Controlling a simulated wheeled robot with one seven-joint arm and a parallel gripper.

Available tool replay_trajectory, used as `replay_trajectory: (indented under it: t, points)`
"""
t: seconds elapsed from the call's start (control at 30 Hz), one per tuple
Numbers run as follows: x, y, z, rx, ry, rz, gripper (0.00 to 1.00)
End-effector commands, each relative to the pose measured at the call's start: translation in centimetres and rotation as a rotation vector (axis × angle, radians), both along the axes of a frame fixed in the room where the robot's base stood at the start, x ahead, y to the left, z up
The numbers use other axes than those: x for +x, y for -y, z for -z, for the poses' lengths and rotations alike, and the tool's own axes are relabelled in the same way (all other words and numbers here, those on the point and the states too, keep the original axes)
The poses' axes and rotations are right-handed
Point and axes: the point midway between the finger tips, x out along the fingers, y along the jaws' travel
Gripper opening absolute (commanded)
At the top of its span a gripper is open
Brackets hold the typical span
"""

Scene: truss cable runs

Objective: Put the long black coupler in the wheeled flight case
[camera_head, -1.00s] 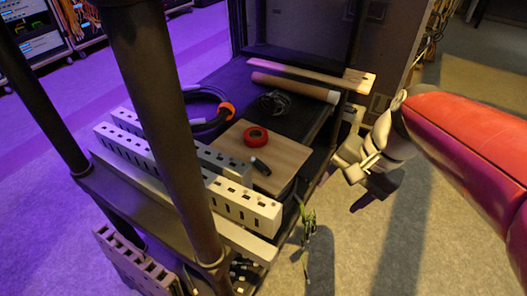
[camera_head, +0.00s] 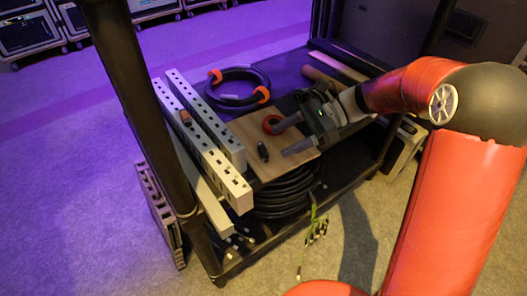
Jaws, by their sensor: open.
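The black coupler (camera_head: 263,152), a small dark cylinder, lies on a wooden board (camera_head: 240,123) on the rack's top shelf. My gripper (camera_head: 280,139) is open and empty over the right side of the board. Its fingers point left, and the coupler is just left of the fingertips, apart from them as far as I can tell.
Long pale socket strips (camera_head: 222,172) lie left of the board, and a black cable loop with orange ends (camera_head: 238,103) lies behind them. A dark rack post (camera_head: 135,100) rises at left. Black cable coils (camera_head: 283,198) sit below the board.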

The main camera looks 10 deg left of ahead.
Motion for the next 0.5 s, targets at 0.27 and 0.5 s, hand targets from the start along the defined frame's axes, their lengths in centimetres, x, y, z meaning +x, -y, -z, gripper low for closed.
replay_trajectory:
  t: [0.27, 0.5]
  points:
    - [-1.9, -3.1, 1.8, -0.001, 0.000, -0.003, 0.62]
    - [-2.1, -3.6, 2.0, -0.001, 0.002, 0.001, 0.62]
